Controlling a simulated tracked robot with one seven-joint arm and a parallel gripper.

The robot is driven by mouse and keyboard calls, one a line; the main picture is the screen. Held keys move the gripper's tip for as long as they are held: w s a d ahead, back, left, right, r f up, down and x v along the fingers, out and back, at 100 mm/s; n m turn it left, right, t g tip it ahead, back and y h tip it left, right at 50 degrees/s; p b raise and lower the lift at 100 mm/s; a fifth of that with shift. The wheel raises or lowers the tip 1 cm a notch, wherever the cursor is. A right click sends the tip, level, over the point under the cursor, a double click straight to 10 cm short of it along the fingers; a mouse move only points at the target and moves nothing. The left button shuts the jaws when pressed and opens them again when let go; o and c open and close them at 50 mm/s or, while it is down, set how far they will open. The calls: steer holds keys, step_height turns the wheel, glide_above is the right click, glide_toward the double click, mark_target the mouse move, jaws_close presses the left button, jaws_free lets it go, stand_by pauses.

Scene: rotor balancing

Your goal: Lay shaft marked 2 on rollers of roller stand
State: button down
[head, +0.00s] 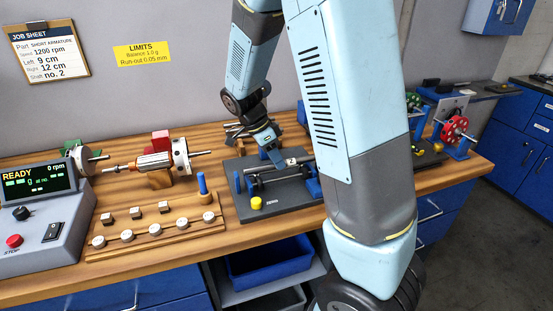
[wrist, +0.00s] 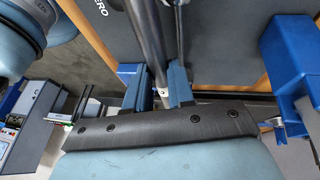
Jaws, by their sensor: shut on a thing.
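My gripper (head: 279,160) is over the dark base of the roller stand (head: 275,208), fingers pointing down. In the wrist view, its blue fingers (wrist: 158,84) are shut on a dark grey shaft (wrist: 147,40), which has a small white mark near the fingers. In the head view, the shaft (head: 291,161) lies crosswise over the stand, between its blue supports (head: 313,186). The number on the shaft is too small to read. I cannot tell whether the shaft touches the rollers, as my arm hides part of the stand's right side.
A yellow knob (head: 256,203) stands on the base's front left. A wooden rack (head: 150,228) with several weights and a blue peg (head: 202,184) is to the left, with an armature (head: 155,160) behind it. A balancing console (head: 40,215) is at the far left. A red-wheeled device (head: 455,129) stands right.

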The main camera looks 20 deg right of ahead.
steer(key=shift+f, duration=0.65)
stand_by(0.5)
steer(key=c, duration=0.9)
jaws_free()
steer(key=shift+c, duration=0.4)
steer(key=shift+r, duration=4.45)
steer(key=shift+r, duration=0.1)
